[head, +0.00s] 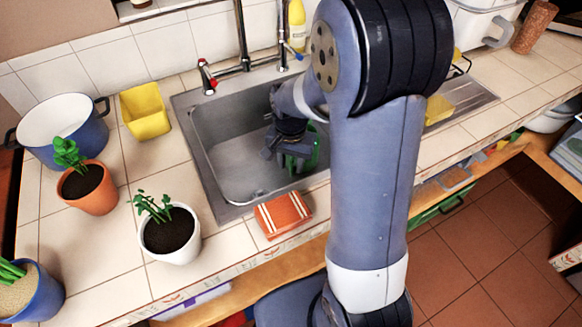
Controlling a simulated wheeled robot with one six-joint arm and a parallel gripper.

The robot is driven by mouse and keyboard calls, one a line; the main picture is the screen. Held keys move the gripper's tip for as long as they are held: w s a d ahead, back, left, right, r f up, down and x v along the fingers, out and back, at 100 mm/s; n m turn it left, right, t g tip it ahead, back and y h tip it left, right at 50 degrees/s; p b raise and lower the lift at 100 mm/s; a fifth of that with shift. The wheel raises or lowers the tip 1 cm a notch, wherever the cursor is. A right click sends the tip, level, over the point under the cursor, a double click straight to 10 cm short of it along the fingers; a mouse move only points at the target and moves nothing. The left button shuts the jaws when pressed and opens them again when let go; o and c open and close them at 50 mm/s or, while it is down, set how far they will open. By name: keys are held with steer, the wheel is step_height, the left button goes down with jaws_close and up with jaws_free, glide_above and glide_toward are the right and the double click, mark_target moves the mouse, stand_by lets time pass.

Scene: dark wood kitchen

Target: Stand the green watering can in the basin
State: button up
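The green watering can (314,152) is inside the grey metal basin (222,180), toward its right side. Only parts of its green body show; my arm and gripper hide the rest. My gripper (287,155) is down in the basin, at the left of the can and overlapping it in view. I cannot tell whether the fingers are closed on the can or only beside it. The can looks roughly upright, but whether it touches the basin floor is hidden.
A red-and-white striped sponge or cloth (283,214) lies at the basin's front edge. Left are a white-flowerpot plant (172,240), a terracotta pot (91,190), a blue pot (70,130) and a yellow container (145,112). The tap (243,50) rises behind the basin.

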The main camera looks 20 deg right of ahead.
step_height(320, 180, up, 4)
steer(key=shift+r, duration=0.15)
stand_by(0.3)
step_height(320, 180, down, 8)
steer(key=shift+r, duration=0.2)
steer(key=shift+w+r, duration=0.15)
steer(key=shift+r, duration=0.2)
steer(key=shift+s+a+r+b, duration=0.15)
steer(key=shift+a, duration=0.35)
steer(key=shift+s+a+r+b, duration=0.1)
steer(key=shift+a+b, duration=0.05)
steer(key=shift+a, duration=1.05)
